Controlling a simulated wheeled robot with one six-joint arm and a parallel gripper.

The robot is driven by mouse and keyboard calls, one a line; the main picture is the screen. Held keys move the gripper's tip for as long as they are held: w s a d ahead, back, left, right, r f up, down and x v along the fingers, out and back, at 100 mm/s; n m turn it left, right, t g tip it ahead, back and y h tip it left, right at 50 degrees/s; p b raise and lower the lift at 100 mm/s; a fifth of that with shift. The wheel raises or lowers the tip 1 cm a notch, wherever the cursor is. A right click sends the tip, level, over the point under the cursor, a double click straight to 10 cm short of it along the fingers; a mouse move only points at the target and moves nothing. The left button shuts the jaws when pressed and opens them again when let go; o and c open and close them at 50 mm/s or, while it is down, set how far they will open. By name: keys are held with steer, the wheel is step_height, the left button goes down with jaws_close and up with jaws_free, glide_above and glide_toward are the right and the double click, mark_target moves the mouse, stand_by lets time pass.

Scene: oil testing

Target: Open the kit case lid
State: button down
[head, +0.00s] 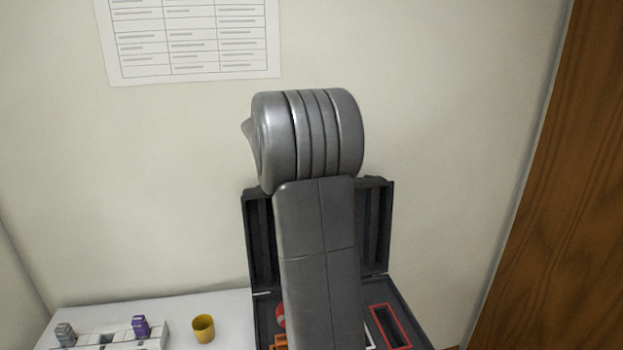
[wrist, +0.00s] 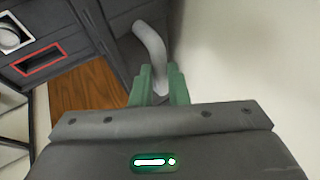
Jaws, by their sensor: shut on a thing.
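The dark grey kit case has its lid (head: 377,225) raised to about upright against the wall in the head view. The case base (head: 412,318) lies on the table below it, partly hidden behind my arm. In the wrist view, the case (wrist: 88,22) fills the upper left. My gripper (wrist: 158,88) has green fingers shut on a light grey curved handle (wrist: 149,42) beside the dark lid. In the head view my arm covers the middle of the case, and the gripper is hidden.
A yellow cup (head: 204,329) stands on the white table (head: 225,300) left of the case. A white rack (head: 153,336) with a purple-capped item (head: 140,326) and a grey one (head: 66,334) is farther left. A brown wooden panel (head: 560,190) stands at the right.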

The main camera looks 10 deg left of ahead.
steer(key=shift+s+d+t+b, duration=0.3)
steer(key=shift+s+b, duration=0.45)
steer(key=shift+b, duration=0.3)
steer(key=shift+s+d+t+b, duration=0.2)
steer(key=shift+s+d+b, duration=0.1)
steer(key=shift+s+b, duration=0.55)
steer(key=shift+s+d+r+b, duration=0.2)
steer(key=shift+s+r+b, duration=0.15)
steer(key=shift+b, duration=0.3)
steer(key=shift+f, duration=0.1)
steer(key=c, duration=1.4)
jaws_free()
steer(key=shift+s, duration=0.1)
steer(key=v, duration=1.3)
steer(key=shift+s+d+r, duration=0.15)
steer(key=shift+s+r, duration=0.15)
steer(key=shift+r, duration=0.05)
